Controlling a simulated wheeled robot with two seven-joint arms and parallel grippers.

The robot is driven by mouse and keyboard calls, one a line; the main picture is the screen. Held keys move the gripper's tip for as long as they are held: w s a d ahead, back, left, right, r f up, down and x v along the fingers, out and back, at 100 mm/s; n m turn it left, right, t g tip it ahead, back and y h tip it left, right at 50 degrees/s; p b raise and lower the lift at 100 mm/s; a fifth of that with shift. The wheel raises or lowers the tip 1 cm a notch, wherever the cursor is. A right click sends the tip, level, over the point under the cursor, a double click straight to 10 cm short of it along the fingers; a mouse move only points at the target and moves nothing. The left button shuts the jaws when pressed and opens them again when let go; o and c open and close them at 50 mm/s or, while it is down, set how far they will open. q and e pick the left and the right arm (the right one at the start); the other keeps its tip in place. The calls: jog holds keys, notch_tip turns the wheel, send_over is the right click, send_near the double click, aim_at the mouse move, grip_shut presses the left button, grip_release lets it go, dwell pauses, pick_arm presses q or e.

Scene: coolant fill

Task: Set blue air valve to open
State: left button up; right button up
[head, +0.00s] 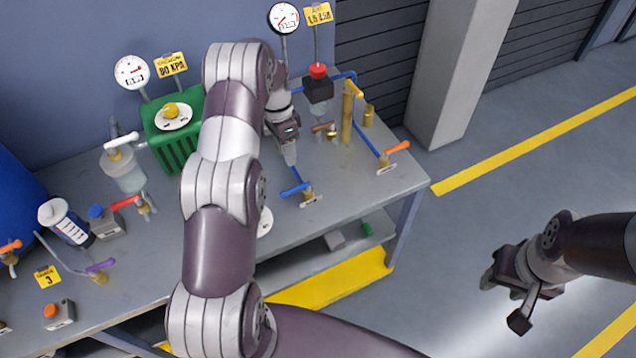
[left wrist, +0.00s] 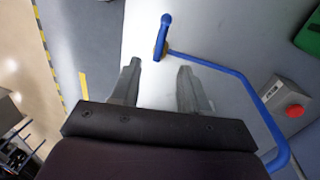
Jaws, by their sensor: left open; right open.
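The blue air valve handle (head: 295,189) sits on a brass body near the front edge of the bench, with a label plate beside it. My left gripper (head: 290,160) points down above and behind the handle. In the left wrist view it (left wrist: 158,75) is open, with nothing between its fingers. My right gripper (head: 505,300) is open and empty, off the bench over the floor at right.
An orange-handled valve (head: 397,147) and brass posts (head: 347,118) stand to the right on the bench (head: 400,180). A black box with a red button (head: 318,82) stands behind. A green tank (head: 160,125) is partly behind my left arm. The floor at right is clear.

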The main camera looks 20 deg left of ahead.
pick_arm(q)
jog(key=s+a+f+b, duration=0.1)
jog(key=a+f+b, duration=0.1)
pick_arm(e)
notch_tip(320, 180, down, 4)
jog(key=s+a+r+b, duration=0.1)
jog(key=s+a+b, duration=0.1)
jog(key=a, duration=0.1)
pick_arm(q)
jog(key=p, duration=0.4)
send_over(288, 190)
jog(key=shift+m, duration=0.3)
jog(key=f, duration=0.6)
jog(key=shift+w+a+f, duration=0.15)
jog(key=shift+w+f, duration=0.1)
jog(key=shift+w, duration=0.15)
jog(key=f, duration=0.2)
jog(key=s+f, duration=0.1)
jog(key=f, duration=0.1)
jog(key=shift+a, duration=0.15)
jog(key=shift+w, duration=0.15)
jog(key=shift+d, duration=0.25)
jog(key=shift+c, duration=0.5)
grip_shut()
pick_arm(e)
jog(key=r, duration=0.2)
jog(key=w+d+r, duration=0.1)
jog(key=shift+w+d+r, duration=0.1)
jog(key=shift+r, duration=0.3)
